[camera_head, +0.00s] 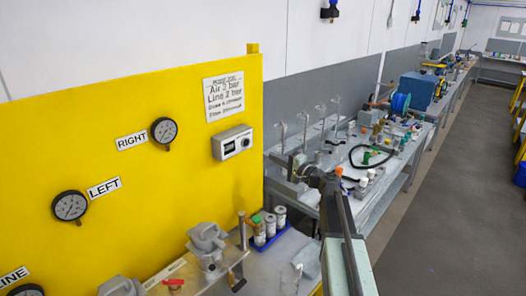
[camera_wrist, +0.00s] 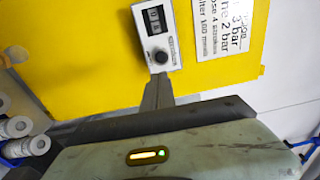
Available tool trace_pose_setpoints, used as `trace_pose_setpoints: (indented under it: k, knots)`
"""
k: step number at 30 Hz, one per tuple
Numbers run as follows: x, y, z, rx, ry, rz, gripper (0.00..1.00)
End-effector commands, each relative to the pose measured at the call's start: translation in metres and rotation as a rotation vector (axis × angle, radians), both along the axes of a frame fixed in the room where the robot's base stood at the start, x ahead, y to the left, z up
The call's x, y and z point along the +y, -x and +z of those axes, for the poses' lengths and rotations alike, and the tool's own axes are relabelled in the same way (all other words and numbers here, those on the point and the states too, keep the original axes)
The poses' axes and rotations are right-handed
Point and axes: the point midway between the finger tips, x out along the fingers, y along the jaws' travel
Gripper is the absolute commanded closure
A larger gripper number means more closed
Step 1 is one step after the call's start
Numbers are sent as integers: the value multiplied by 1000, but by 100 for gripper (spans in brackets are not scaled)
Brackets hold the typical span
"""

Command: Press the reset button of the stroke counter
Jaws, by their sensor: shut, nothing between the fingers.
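The stroke counter (camera_head: 218,149) is a small light-grey box on the yellow panel, below the white notice. In the wrist view the counter (camera_wrist: 144,28) shows a dark display window with digits and a round black button (camera_wrist: 161,57) below it, which I take as the reset button. My gripper (camera_head: 273,157) is to the right of the counter in the head view. In the wrist view my gripper (camera_wrist: 159,78) is shut and empty, its tips just below the button in the picture. I cannot tell whether they touch the panel.
The yellow panel (camera_head: 100,130) also carries gauges marked RIGHT (camera_head: 164,131), LEFT (camera_head: 69,205) and LINE. Below it are grey pump-like fittings (camera_head: 207,243) and a blue rack (camera_head: 268,236) of white-capped containers. A cluttered bench (camera_head: 395,172) runs back at right; the floor aisle (camera_head: 440,210) is clear.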

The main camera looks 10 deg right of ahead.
Motion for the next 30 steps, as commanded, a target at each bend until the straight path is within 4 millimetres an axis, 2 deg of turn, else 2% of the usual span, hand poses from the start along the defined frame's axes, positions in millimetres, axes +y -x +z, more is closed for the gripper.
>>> trace_pose_setpoints:
  k: [15, 21, 30]
  knots:
    - [59, -90, 3, 0, 0, 1, 100]
    - [71, -106, 4, 0, 0, -1, 100]
    - [73, -108, 4, 0, 0, -2, 100]
